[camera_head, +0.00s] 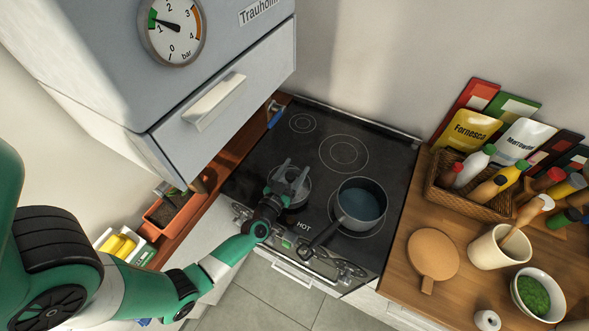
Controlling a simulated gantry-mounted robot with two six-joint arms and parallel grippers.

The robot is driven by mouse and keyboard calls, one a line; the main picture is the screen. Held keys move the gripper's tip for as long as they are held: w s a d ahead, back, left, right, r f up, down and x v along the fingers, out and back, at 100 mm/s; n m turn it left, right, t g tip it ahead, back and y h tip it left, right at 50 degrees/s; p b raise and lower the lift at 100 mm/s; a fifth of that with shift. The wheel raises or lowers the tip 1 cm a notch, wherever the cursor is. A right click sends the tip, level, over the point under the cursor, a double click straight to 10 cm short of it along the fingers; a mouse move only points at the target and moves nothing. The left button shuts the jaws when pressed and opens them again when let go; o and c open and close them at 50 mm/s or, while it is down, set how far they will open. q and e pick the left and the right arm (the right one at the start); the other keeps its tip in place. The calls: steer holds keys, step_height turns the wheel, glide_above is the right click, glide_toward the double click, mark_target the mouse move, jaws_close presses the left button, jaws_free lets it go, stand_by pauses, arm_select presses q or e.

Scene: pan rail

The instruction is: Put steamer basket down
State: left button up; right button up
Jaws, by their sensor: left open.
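My left gripper (292,172) reaches over the front left of the black cooktop (255,166). Its two fingers are apart. Just under and around the fingers is a round grey metal vessel (301,199), which looks like the steamer basket. The gripper hides much of it, and I cannot tell whether the fingers touch it or whether it rests flat. To its right a dark saucepan (360,203) with bluish liquid stands upright on the front right burner, its handle (323,236) pointing front left. My right gripper is not in view.
The back burners (343,154) are bare. A grey cabinet with a gauge (174,30) overhangs at left. On the right counter are a round board (433,254), a utensil crock (497,247), a bowl of greens (536,294) and a bottle basket (480,195).

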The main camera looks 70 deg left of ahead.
arm_select(q)
steer(key=p+v, duration=0.2)
steer(key=v, duration=1)
steer(key=shift+r, duration=0.2)
